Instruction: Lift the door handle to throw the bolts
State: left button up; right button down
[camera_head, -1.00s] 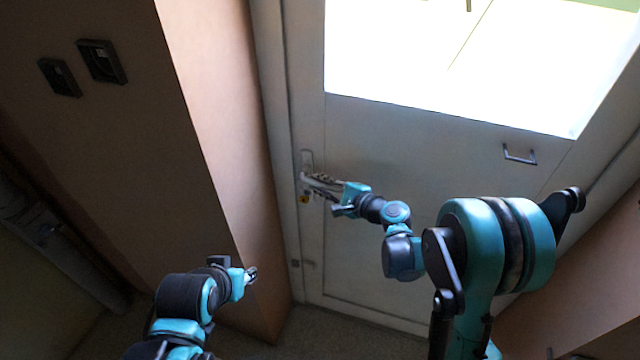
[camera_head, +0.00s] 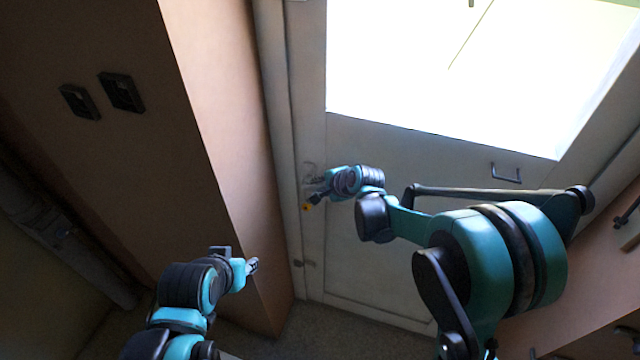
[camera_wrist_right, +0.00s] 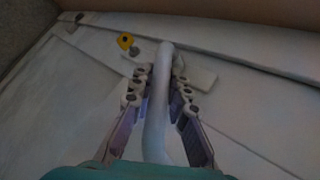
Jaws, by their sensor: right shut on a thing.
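The pale door (camera_head: 430,148) has a large bright window above and stands in front of me. Its white lever handle (camera_wrist_right: 157,118) runs up the middle of the right wrist view, between the two fingers of my right gripper (camera_wrist_right: 159,84). The right gripper (camera_head: 316,190) is shut on the handle at the door's left edge in the head view. There the gripper and wrist hide most of the handle. A yellow lock cylinder (camera_head: 307,206) sits just below it. My left gripper (camera_head: 252,266) is low at the left, apart from the door; its fingers are too small to read.
A brown wall corner (camera_head: 225,140) stands left of the door frame, near my left gripper. Two dark switches (camera_head: 121,92) are on the left wall. A small dark pull handle (camera_head: 506,173) is on the door's right side. Floor (camera_head: 340,330) shows below.

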jog(key=shift+a+r+h, duration=0.15)
jog(key=shift+h, duration=0.15)
dwell(0.4)
jog(key=c, duration=1.4)
grip_release()
jog(key=shift+w, duration=0.1)
jog(key=shift+c, duration=0.2)
jog(key=v, duration=1.2)
